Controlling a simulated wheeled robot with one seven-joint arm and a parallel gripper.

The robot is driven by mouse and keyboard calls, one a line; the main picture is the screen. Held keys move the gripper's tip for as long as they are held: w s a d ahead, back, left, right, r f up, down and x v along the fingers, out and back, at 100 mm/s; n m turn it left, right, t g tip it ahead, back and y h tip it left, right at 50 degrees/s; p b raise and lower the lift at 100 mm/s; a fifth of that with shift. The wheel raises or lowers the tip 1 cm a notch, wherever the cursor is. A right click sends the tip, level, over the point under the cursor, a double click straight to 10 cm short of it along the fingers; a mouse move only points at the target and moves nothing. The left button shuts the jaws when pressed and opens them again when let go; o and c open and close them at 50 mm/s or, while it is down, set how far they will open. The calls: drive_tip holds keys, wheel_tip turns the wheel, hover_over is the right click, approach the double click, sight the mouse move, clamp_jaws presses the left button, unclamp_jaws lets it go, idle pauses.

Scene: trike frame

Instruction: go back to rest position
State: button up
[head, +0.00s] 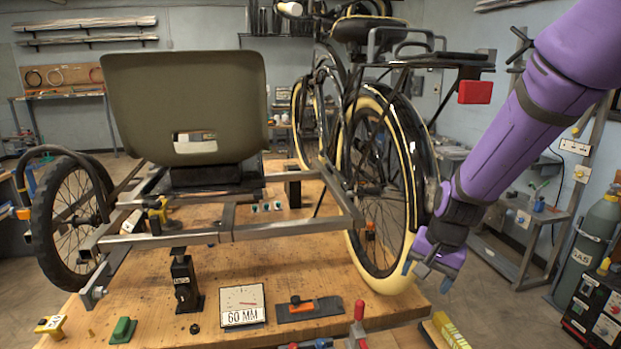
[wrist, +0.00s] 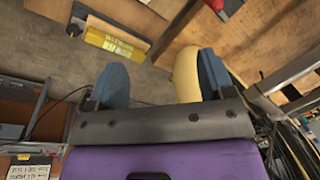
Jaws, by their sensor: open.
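My gripper (head: 429,275) hangs at the end of my purple arm, low at the right in the head view. It is beside the cream-tired rear wheel of the trike frame (head: 290,229), near the right edge of the wooden table. In the wrist view, the two blue fingers of my gripper (wrist: 163,80) stand apart with nothing held between them. The cream tire (wrist: 186,76) shows behind the right finger there. I cannot tell whether that finger touches the tire.
The wooden table (head: 240,275) bears a 60 MM gauge (head: 243,306), a black post (head: 184,284) and several tools. A yellow block (head: 452,331) lies at the front right. A gas cylinder (head: 594,240) stands far right. Open floor lies between table and cylinder.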

drive_tip(key=s+d+r+n+t, duration=0.25)
drive_tip(key=s+r, duration=0.55)
drive_tip(key=r, duration=0.5)
drive_tip(key=s+d+r+n, duration=0.1)
drive_tip(key=s+d+r, duration=0.1)
drive_tip(key=s+r, duration=0.2)
drive_tip(key=s+d+r+n+t+h, duration=0.1)
drive_tip(key=s+r, duration=0.3)
drive_tip(key=s, duration=0.6)
drive_tip(key=shift+s+d+r+n+h, duration=0.2)
drive_tip(key=shift+s+d+n+h, duration=0.2)
drive_tip(key=shift+n, duration=0.35)
